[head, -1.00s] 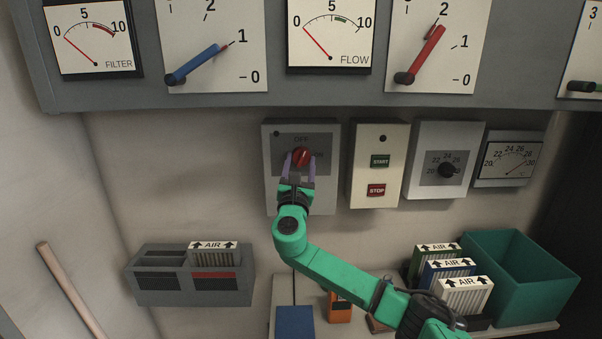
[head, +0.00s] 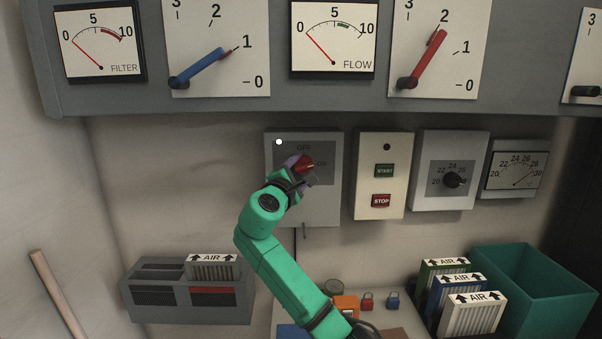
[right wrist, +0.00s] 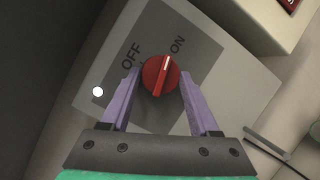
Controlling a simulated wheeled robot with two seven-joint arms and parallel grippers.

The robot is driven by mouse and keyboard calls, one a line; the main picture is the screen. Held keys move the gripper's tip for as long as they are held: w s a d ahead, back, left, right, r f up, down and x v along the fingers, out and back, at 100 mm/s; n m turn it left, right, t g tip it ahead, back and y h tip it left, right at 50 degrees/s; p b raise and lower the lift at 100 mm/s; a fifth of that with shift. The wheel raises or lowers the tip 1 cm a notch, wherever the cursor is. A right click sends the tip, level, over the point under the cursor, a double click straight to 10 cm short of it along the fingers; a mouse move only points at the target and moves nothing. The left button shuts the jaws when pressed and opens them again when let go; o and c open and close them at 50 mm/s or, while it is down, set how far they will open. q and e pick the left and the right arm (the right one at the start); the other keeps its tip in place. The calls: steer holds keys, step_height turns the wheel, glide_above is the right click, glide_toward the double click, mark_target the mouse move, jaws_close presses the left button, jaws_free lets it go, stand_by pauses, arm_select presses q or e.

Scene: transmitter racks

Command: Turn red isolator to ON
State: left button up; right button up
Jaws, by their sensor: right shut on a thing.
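The red isolator knob (head: 304,163) is on a grey wall box (head: 322,206) with OFF and ON labels. My right gripper (head: 299,172) is shut on the knob, tilted over to the right. In the right wrist view, the purple fingers (right wrist: 157,101) lie on either side of the knob (right wrist: 160,76). Its white mark points up and slightly right, roughly toward ON. A round lamp (head: 279,142) on the box glows white, and this lamp (right wrist: 98,91) also shows in the right wrist view. My left gripper is not in view.
A START/STOP box (head: 382,203) and a dial box (head: 452,198) are close on the right. The meter panel (head: 281,103) overhangs above. Below are a grey filter holder (head: 185,300), small padlocks, AIR filters (head: 474,315) and a green bin (head: 545,300).

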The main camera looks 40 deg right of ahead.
steer(key=shift+r+m+g+y, duration=0.1)
steer(key=shift+m+g+y, duration=0.25)
steer(key=shift+m, duration=0.95)
steer(key=o, duration=1.4)
steer(key=b+v, duration=0.5)
steer(key=v, duration=0.9)
steer(key=shift+s+a+r, duration=0.1)
steer(key=shift+a+r, duration=0.05)
steer(key=shift+a, duration=0.15)
